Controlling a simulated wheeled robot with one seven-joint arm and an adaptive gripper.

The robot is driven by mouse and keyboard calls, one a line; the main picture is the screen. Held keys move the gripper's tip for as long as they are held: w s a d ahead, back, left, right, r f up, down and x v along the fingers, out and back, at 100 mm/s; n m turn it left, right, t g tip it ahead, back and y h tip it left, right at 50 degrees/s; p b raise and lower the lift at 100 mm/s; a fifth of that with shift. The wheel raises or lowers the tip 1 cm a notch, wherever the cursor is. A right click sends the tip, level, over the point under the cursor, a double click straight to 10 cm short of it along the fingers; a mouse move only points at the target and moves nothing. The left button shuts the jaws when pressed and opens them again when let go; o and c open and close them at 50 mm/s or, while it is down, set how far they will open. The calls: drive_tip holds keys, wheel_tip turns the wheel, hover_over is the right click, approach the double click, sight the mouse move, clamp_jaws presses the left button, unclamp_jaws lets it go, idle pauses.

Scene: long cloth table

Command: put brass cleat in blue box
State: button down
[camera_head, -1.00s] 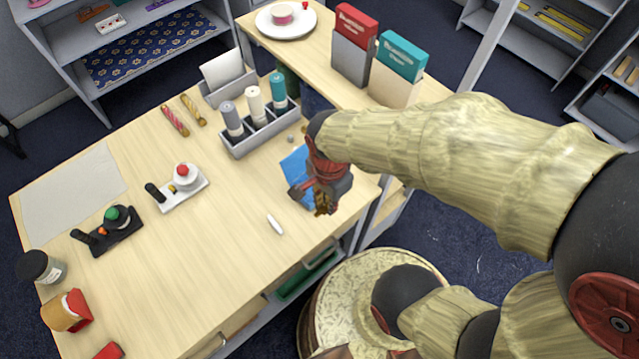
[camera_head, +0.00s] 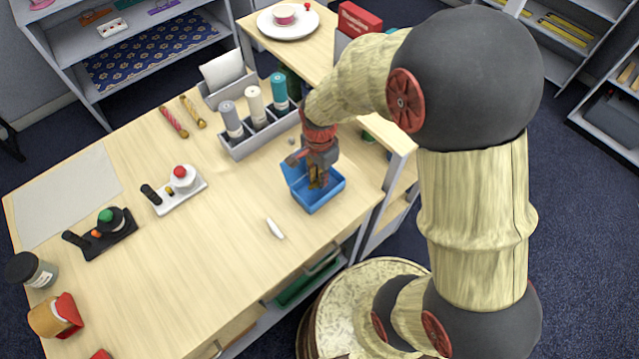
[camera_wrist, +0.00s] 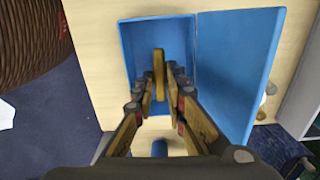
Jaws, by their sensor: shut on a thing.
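The blue box (camera_head: 321,196) stands open on the wooden table, its lid (camera_wrist: 238,70) swung back to one side. My gripper (camera_head: 317,180) points down over the box. In the wrist view my gripper (camera_wrist: 160,95) is shut on the brass cleat (camera_wrist: 159,72), a narrow yellow-gold piece between the fingertips. The cleat shows over the box's open inside. How far it is above the floor of the box I cannot tell. In the head view the fingers mostly hide the cleat.
The table middle is clear.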

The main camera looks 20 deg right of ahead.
drive_tip(key=shift+f+b, duration=0.3)
drive_tip(key=shift+f, duration=1.35)
drive_tip(key=shift+f, duration=0.15)
drive_tip(key=c, duration=1.8)
unclamp_jaws()
drive_tip(key=shift+c, duration=0.2)
